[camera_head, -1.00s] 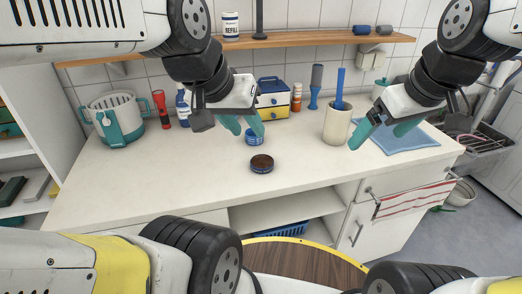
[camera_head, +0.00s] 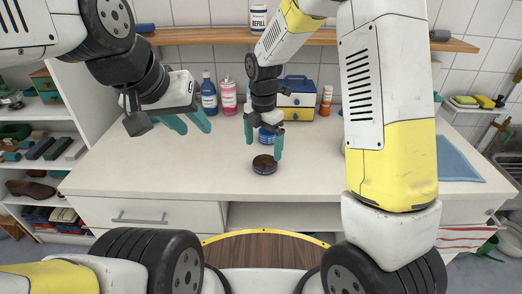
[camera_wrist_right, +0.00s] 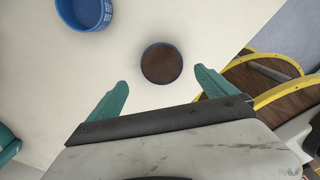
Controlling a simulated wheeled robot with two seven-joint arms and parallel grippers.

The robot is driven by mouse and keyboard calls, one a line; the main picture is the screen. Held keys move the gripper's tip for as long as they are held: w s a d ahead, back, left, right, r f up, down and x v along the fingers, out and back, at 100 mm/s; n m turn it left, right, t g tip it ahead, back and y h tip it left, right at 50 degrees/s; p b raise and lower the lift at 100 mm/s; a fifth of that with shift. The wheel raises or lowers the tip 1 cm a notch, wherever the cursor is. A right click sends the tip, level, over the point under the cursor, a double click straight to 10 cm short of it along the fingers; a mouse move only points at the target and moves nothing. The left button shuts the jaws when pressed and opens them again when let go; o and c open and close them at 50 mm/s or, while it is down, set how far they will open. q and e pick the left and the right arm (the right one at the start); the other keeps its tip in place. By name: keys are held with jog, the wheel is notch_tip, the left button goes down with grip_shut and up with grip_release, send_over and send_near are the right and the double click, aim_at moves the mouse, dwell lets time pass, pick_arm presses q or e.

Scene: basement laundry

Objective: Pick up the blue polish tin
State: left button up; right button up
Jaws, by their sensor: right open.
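A low round tin with a blue rim and dark brown top (camera_head: 264,167) sits on the white counter; it also shows in the right wrist view (camera_wrist_right: 161,64). A second round blue container with white markings (camera_head: 266,137) stands behind it, at upper left in the right wrist view (camera_wrist_right: 84,12). My right gripper (camera_head: 264,141) is open and empty above the counter, near both. In its wrist view (camera_wrist_right: 160,78) the brown-topped tin lies just beyond and between the fingertips, not gripped. My left gripper (camera_head: 190,122) is open and empty, above the counter to the left.
A blue bottle (camera_head: 209,95), a pink bottle (camera_head: 229,97), a blue-and-yellow box (camera_head: 296,97) and an orange bottle (camera_head: 326,100) stand along the back. A wooden shelf (camera_head: 200,37) hangs above. The counter's front left is clear.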

aim_at(265, 162)
jog(key=f, duration=0.6)
jog(key=shift+d+f, duration=0.2)
jog(key=shift+d, duration=0.1)
jog(key=shift+c, duration=0.3)
jog(key=c, duration=1.5)
